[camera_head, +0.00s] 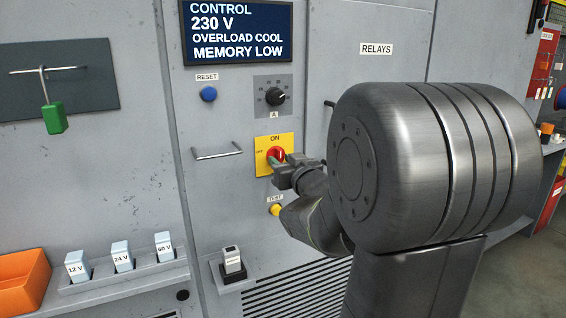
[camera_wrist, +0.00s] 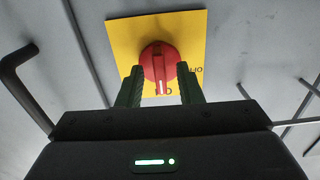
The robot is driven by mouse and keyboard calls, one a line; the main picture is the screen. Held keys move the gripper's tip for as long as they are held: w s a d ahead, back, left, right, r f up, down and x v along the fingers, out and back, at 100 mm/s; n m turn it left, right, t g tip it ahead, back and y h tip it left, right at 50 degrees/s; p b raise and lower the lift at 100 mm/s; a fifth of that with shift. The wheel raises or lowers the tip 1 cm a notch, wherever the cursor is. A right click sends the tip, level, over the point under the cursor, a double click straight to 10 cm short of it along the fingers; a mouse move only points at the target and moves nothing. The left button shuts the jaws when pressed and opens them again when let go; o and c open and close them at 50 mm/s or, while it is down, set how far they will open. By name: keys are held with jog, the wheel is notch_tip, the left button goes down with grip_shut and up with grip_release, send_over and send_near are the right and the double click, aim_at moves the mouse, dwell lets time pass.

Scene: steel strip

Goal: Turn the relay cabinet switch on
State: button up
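The relay cabinet switch is a red rotary knob (camera_head: 276,153) on a yellow plate (camera_head: 261,142) marked ON at the top and OFF at the left. In the wrist view, turned upside down, the knob (camera_wrist: 158,62) has its white mark towards the ON label. My gripper (camera_wrist: 160,66) has its two dark fingers apart, one on each side of the knob, with a gap showing between them and its raised grip. In the head view my gripper (camera_head: 273,163) is in front of the knob's lower part and partly hides it.
Near the switch are a black dial (camera_head: 276,97), a blue RESET button (camera_head: 208,94), a yellow TEST button (camera_head: 275,210) and a bar handle (camera_head: 217,154). A dark handle (camera_wrist: 14,80) stands out at the left in the wrist view. A shelf (camera_head: 130,277) holds several labelled blocks.

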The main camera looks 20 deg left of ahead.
jog(key=v, duration=1.3)
jog(key=shift+s+d, duration=0.25)
jog(key=shift+s, duration=0.05)
jog(key=x, duration=1.4)
jog(key=shift+d, duration=0.1)
